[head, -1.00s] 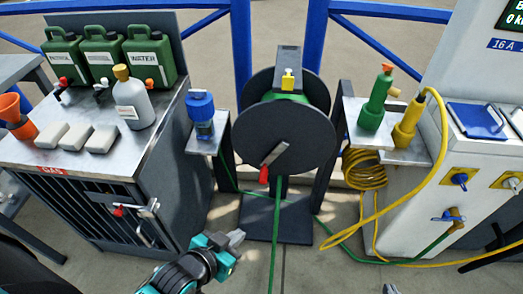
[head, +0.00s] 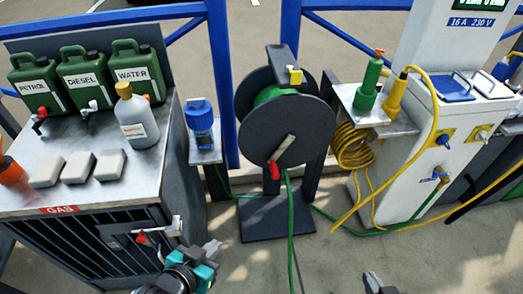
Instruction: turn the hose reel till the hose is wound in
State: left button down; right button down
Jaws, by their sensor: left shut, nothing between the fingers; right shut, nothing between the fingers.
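The green hose (head: 291,225) hangs from the reel and runs down across the ground toward me. My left gripper (head: 213,248) is shut and empty, below and left of the reel, apart from the crank. My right gripper (head: 372,281) is shut and empty at the bottom edge, only its tip showing.
A metal-topped cabinet (head: 95,185) with green cans and bottles stands left. A small shelf with a blue fitting (head: 201,122) is beside the reel. A white power post (head: 435,130) with a yellow cable (head: 352,145) stands right. Open ground lies before the reel.

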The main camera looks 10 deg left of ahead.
aim_at(279, 129)
jog(key=k+j, duration=0.15)
jog(key=j, duration=0.2)
jog(key=k+j+z, duration=0.15)
jog(key=j, duration=0.2)
jog(key=k+j, duration=0.15)
jog(key=j, duration=0.2)
jog(key=k+j+z, duration=0.15)
jog(key=j, duration=0.2)
